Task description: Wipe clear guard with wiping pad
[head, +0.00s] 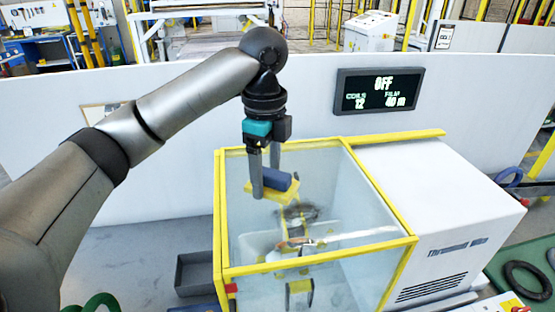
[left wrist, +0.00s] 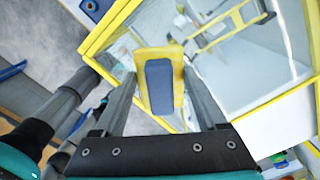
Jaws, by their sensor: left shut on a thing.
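The wiping pad (head: 272,192) has a blue grip on a yellow block and also shows in the left wrist view (left wrist: 159,85). My left gripper (head: 267,183) is shut on its blue grip, one finger on each side. The clear guard (head: 325,170) is a see-through box with a yellow frame on the machine; it also fills much of the left wrist view (left wrist: 222,78). The pad overlaps the guard's upper left part in the head view. I cannot tell whether it touches the panel. My right gripper is not in view.
The white machine body (head: 440,200) adjoins the guard on the right. A dark display (head: 376,91) reading OFF is on the white wall behind. A grey bin (head: 197,272) stands left of the guard. A dark ring (head: 528,280) lies on a green mat at lower right.

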